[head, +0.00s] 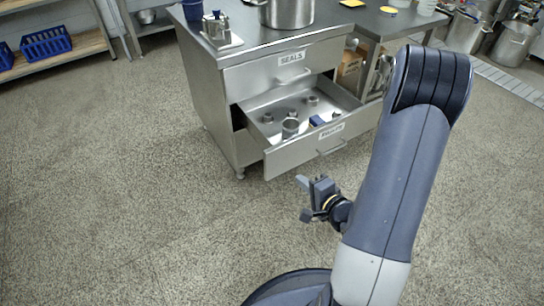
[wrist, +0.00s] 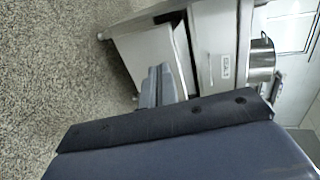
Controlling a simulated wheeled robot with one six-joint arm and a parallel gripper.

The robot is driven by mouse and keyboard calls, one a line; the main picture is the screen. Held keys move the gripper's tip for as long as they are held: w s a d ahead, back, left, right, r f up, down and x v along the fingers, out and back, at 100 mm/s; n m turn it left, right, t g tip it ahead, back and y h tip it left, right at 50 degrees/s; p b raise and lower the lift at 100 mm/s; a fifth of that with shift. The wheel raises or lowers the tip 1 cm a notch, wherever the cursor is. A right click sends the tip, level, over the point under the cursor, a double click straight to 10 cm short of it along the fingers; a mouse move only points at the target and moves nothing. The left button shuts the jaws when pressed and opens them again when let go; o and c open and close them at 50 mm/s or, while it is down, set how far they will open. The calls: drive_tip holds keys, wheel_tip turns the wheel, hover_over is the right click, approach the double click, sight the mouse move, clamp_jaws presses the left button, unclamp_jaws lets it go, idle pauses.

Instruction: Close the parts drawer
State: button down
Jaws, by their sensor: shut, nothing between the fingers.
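The parts drawer (head: 295,157) is pulled well out of the steel cabinet, below the shut drawer labelled SEALS (head: 260,72). Its label is small, and a bar handle (head: 332,149) sits on its front. Inside lie several small metal parts, a metal cup (head: 290,128) and a blue item (head: 317,120). My gripper (head: 303,184) is in front of and below the drawer front, apart from it in the head view. In the wrist view my shut, empty fingers (wrist: 158,86) overlap a pale steel panel of the cabinet unit; contact cannot be told.
A large pot (head: 287,12) and a small metal vessel (head: 216,26) stand on the cabinet top. A lower table (head: 405,22) adjoins at right. A shelf with blue baskets (head: 46,43) is at far left. The speckled floor is clear before the cabinet and to its left.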

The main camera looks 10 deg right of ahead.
drive_tip(key=b, duration=0.4)
approach(271, 154)
drive_tip(key=x, duration=0.5)
drive_tip(key=shift+f, duration=0.25)
drive_tip(key=shift+w+a, duration=0.15)
drive_tip(key=shift+w, duration=0.55)
